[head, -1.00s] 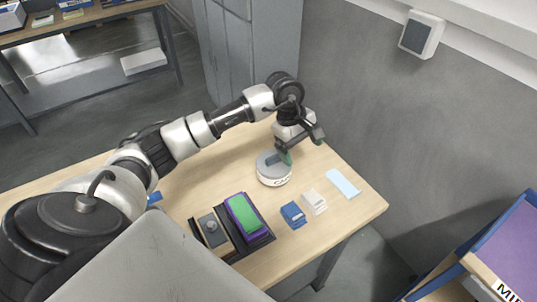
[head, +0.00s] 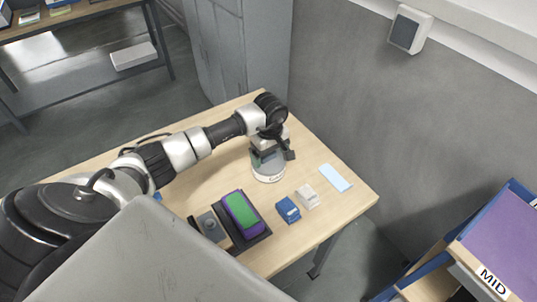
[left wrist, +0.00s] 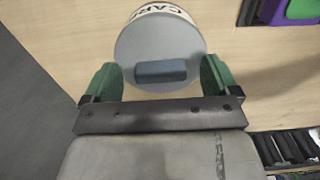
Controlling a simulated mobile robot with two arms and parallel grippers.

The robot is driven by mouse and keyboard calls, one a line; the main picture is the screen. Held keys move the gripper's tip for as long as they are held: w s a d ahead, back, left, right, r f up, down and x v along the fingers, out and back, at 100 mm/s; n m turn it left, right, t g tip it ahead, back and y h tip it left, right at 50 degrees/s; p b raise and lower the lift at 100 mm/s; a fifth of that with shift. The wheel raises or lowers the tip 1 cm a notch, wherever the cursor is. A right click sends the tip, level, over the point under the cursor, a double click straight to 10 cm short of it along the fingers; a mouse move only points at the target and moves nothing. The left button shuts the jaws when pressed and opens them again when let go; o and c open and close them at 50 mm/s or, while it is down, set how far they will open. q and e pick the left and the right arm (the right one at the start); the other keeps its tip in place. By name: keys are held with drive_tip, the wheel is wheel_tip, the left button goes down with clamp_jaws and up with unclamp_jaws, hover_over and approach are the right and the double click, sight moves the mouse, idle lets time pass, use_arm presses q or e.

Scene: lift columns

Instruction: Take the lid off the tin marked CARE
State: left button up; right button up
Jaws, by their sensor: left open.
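The tin marked CARE (head: 268,178) stands on the wooden table in the head view, white with dark lettering. In the left wrist view its grey round lid (left wrist: 150,37) is on, with a dark blue-grey block-shaped handle (left wrist: 160,72) across it. My left gripper (left wrist: 160,83) is open, with green fingertips on either side of the handle and gaps between. In the head view the left gripper (head: 268,158) is over the tin and hides much of its lid. My right gripper is not in view.
A dark tray (head: 261,239) with a purple-and-green block (head: 240,212) is nearer me. A blue box (head: 288,209), a white box (head: 307,196) and a light blue sheet (head: 336,178) lie right of the tin. A grey wall is beyond the table.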

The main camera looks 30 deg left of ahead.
use_arm(q)
drive_tip(key=shift+f, duration=0.55)
drive_tip(key=c, duration=1)
